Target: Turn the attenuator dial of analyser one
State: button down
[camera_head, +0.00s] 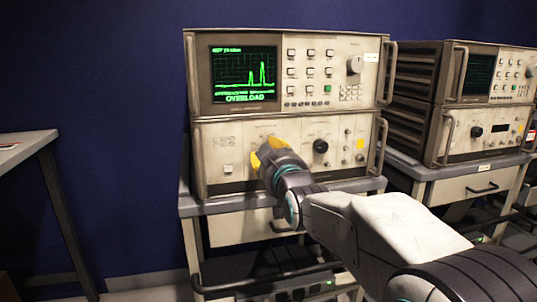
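An analyser (200,75) stands on a cart in the middle, its green screen (245,75) showing peaks and the word OVERLOAD. Its upper unit has a large grey knob (355,64) at the right. Its lower unit has a black knob (320,146) right of centre. My gripper (258,152), with yellow fingers, is at the left-centre of the lower panel. It hides the panel part behind it, so I cannot see whether a dial is between the fingers or whether they touch the panel. Which dial is the attenuator cannot be read.
A second analyser (480,80) stands on another cart at the right. Metal handles (387,73) stick out at the first analyser's sides. A table (25,145) stands at the left, with open room between it and the cart.

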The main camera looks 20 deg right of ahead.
jog(key=shift+f, duration=0.2)
jog(key=m+b, duration=0.2)
jog(key=m, duration=0.1)
jog(key=shift+f+m, duration=0.15)
jog(key=shift+m, duration=0.15)
jog(key=shift+m+b, duration=0.85)
jog(key=shift+m, duration=1.15)
jog(key=c, duration=1.2)
grip_release()
jog(key=shift+w+a, duration=0.1)
jog(key=o, duration=0.3)
jog(key=shift+o, duration=0.2)
jog(key=shift+r, duration=0.25)
